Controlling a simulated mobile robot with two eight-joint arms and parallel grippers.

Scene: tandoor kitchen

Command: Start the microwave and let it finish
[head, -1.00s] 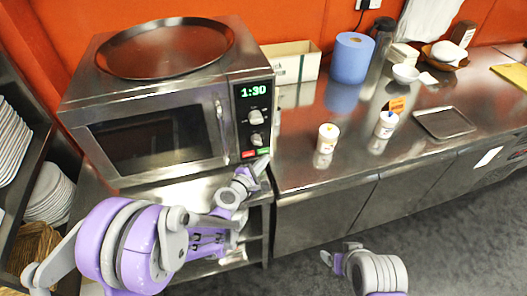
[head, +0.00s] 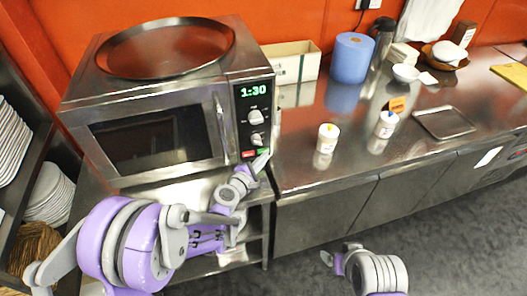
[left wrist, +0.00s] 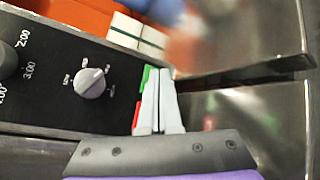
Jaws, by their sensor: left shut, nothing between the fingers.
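The steel microwave (head: 212,166) stands at the left with its door closed. Its black panel (head: 241,110) shows 1:30 in green, above two knobs. Below them are a red button (head: 248,154) and a green button (head: 263,151). My left gripper (head: 264,158) is shut and empty, with its tips at the green button's lower edge. In the left wrist view the fingertips (left wrist: 158,72) overlap the strip with the green button (left wrist: 146,76) and red button (left wrist: 137,115); I cannot tell if they touch. My right gripper (head: 331,260) is low over the floor, its jaws unclear.
A round dark tray (head: 165,48) lies on top of the microwave. The steel counter to the right holds two small white cups (head: 327,138), a blue roll (head: 351,58), a box and a flat tray (head: 443,123). Plate stacks stand on the left rack.

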